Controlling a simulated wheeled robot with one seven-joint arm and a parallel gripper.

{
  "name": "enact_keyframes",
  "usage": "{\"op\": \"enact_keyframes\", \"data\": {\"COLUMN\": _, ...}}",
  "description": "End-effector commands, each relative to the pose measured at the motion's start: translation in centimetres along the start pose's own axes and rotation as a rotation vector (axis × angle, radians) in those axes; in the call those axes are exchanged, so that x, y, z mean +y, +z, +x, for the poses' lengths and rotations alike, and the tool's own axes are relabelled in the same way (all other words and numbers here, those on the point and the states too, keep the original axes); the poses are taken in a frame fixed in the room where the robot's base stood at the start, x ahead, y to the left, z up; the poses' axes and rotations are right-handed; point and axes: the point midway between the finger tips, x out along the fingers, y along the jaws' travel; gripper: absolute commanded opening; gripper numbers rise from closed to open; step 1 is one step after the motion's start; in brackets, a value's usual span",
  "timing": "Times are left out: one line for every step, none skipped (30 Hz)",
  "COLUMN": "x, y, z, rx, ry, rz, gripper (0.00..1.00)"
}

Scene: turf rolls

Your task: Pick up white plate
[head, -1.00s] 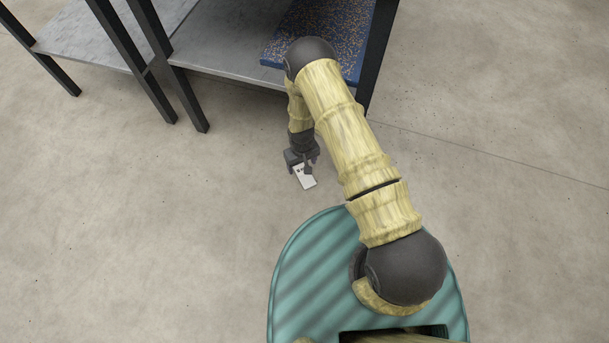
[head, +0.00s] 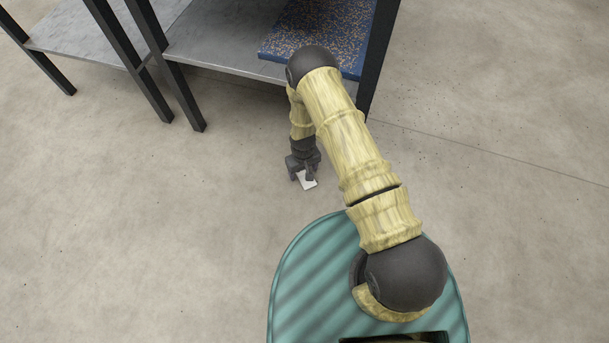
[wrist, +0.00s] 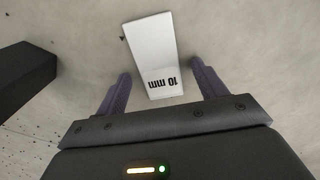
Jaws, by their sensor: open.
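The white plate (wrist: 150,52) is a small flat rectangle marked "10 mm" and lies on the concrete floor. In the head view the plate (head: 307,181) is partly covered by my gripper (head: 303,176), which is just above it. In the wrist view my gripper (wrist: 161,90) is open, with one dark finger on each side of the plate's near end. The fingers are apart from the plate's sides, and most of the plate extends beyond the fingertips.
A grey shelf rack (head: 220,52) with black legs stands behind the plate, with a blue speckled mat (head: 275,38) on its shelf. A dark post (wrist: 25,75) shows at the left in the wrist view. The floor around the plate is clear.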

Motion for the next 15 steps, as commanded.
{"op": "enact_keyframes", "data": {"x": 0.0, "y": -0.01, "z": -0.01, "rx": 0.0, "ry": 0.0, "rz": 0.0, "gripper": 0.71}}
{"op": "enact_keyframes", "data": {"x": 0.0, "y": -0.01, "z": -0.01, "rx": 0.0, "ry": 0.0, "rz": 0.0, "gripper": 0.71}}
{"op": "enact_keyframes", "data": {"x": 0.0, "y": -0.01, "z": -0.01, "rx": 0.0, "ry": 0.0, "rz": 0.0, "gripper": 0.71}}
{"op": "enact_keyframes", "data": {"x": 0.0, "y": -0.01, "z": -0.01, "rx": 0.0, "ry": 0.0, "rz": 0.0, "gripper": 0.69}}
{"op": "enact_keyframes", "data": {"x": 0.0, "y": -0.01, "z": -0.01, "rx": 0.0, "ry": 0.0, "rz": 0.0, "gripper": 0.63}}
{"op": "enact_keyframes", "data": {"x": 0.01, "y": -0.01, "z": -0.01, "rx": 0.0, "ry": 0.0, "rz": 0.0, "gripper": 0.55}}
{"op": "enact_keyframes", "data": {"x": 0.05, "y": -0.01, "z": -0.01, "rx": 0.0, "ry": 0.0, "rz": 0.001, "gripper": 0.49}}
{"op": "enact_keyframes", "data": {"x": 0.07, "y": -0.01, "z": -0.01, "rx": 0.0, "ry": 0.0, "rz": 0.002, "gripper": 0.43}}
{"op": "enact_keyframes", "data": {"x": 0.1, "y": 0.0, "z": 0.0, "rx": 0.0, "ry": 0.0, "rz": 0.002, "gripper": 0.36}}
{"op": "enact_keyframes", "data": {"x": 0.1, "y": 0.0, "z": 0.0, "rx": 0.0, "ry": 0.0, "rz": 0.002, "gripper": 0.3}}
{"op": "enact_keyframes", "data": {"x": 0.08, "y": 0.0, "z": 0.0, "rx": 0.0, "ry": 0.0, "rz": 0.002, "gripper": 0.24}}
{"op": "enact_keyframes", "data": {"x": 0.02, "y": -0.01, "z": 0.0, "rx": 0.0, "ry": 0.0, "rz": 0.0, "gripper": 0.23}}
{"op": "enact_keyframes", "data": {"x": 0.01, "y": -0.01, "z": -0.01, "rx": 0.0, "ry": 0.0, "rz": 0.0, "gripper": 0.22}}
{"op": "enact_keyframes", "data": {"x": -0.07, "y": -0.03, "z": -0.01, "rx": 0.0, "ry": 0.0, "rz": -0.001, "gripper": 0.19}}
{"op": "enact_keyframes", "data": {"x": -0.15, "y": -0.04, "z": -0.01, "rx": 0.0, "ry": 0.0, "rz": -0.003, "gripper": 0.19}}
